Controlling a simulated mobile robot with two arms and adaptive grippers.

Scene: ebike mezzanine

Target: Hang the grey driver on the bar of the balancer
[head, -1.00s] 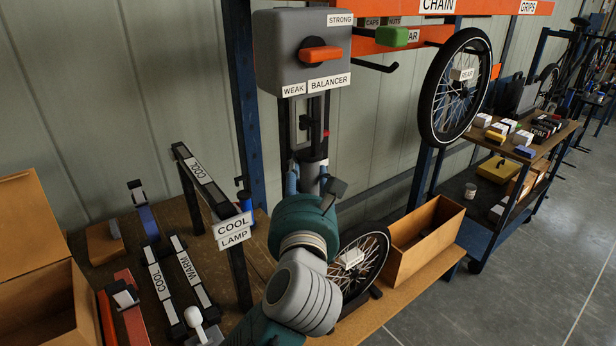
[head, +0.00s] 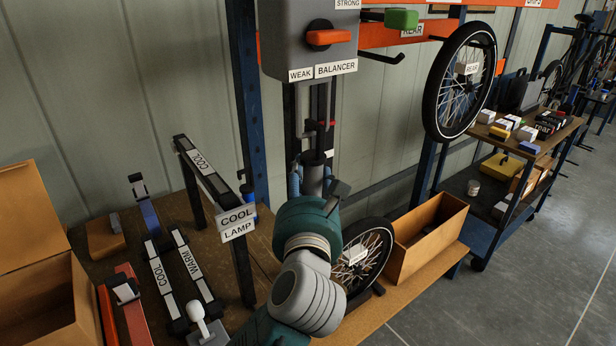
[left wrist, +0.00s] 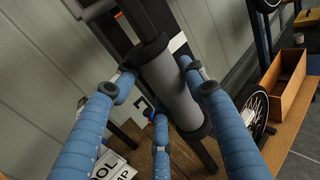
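The grey driver (head: 313,172) is a dark grey cylinder, upright in the head view, directly below the grey balancer box (head: 300,50). It also shows close up in the left wrist view (left wrist: 175,92), tilted in that picture, with a dark cap and a dark shaft above it. My left gripper (head: 311,182) reaches up from below. Its blue fingers are bent in around the driver, with the side fingertips (left wrist: 157,72) at its upper part. Whether the driver's top meets the balancer's bar is hard to make out among the dark parts. My right gripper is out of view.
The cool lamp frame (head: 238,225) stands left of my arm on the wooden bench. A small spoked wheel (head: 375,250) and an open wooden box (head: 430,240) are to its right. A larger wheel (head: 460,85) hangs at upper right.

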